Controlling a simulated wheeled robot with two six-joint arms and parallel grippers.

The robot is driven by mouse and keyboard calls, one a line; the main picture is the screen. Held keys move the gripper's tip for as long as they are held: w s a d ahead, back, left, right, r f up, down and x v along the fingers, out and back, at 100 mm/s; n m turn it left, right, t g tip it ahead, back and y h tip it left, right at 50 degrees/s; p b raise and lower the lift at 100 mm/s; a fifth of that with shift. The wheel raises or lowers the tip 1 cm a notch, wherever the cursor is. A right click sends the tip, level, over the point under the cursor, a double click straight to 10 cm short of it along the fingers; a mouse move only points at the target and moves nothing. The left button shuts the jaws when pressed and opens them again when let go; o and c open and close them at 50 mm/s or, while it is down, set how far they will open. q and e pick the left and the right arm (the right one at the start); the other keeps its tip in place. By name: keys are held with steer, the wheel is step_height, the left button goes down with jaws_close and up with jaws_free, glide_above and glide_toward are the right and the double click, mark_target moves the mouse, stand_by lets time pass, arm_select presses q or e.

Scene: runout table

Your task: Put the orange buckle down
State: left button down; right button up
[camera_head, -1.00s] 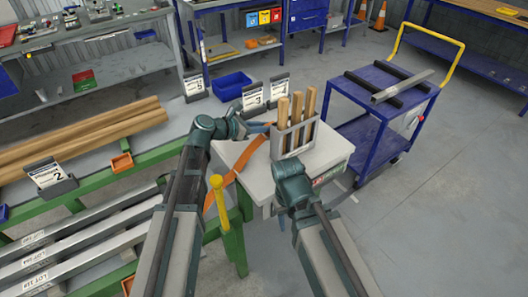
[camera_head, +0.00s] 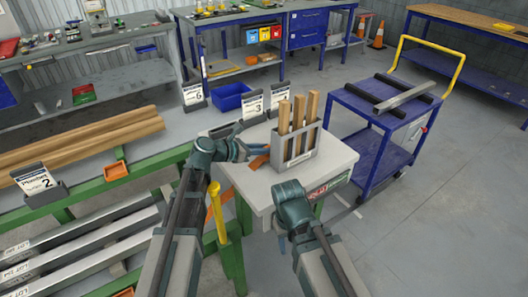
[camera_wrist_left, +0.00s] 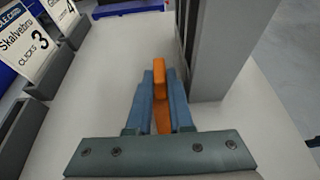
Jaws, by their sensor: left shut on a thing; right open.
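The orange buckle (camera_wrist_left: 159,75) is between the two blue fingers of my left gripper (camera_wrist_left: 160,98) in the left wrist view. In the head view my left gripper (camera_head: 243,152) is shut on it low over the white table top (camera_head: 256,190), left of the grey holder. I cannot tell whether the buckle touches the top. An orange strap (camera_head: 216,206) hangs over the table's left side. My right gripper (camera_head: 282,243) is open at the table's front edge, its fingers mostly hidden by its own wrist.
A grey holder (camera_head: 291,166) with wooden bars stands on the table, close to the left gripper. Number cards (camera_head: 252,101) stand behind. A yellow-topped post (camera_head: 216,205) and green frame (camera_head: 137,178) are at left. A blue cart (camera_head: 372,125) stands right. The table's front is clear.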

arm_select(q)
steer(key=shift+f, duration=0.2)
steer(key=c, duration=0.8)
jaws_free()
steer(key=shift+r, duration=0.15)
steer(key=shift+a+r, duration=0.1)
steer(key=shift+r, duration=0.1)
steer(key=p+v, duration=0.4)
steer(key=v, duration=0.6)
steer(key=shift+s+a+r, duration=0.1)
steer(key=shift+s+r, duration=0.05)
steer(key=shift+s+a+r+p, duration=0.15)
steer(key=shift+s+a+p, duration=0.2)
steer(key=shift+a, duration=0.2)
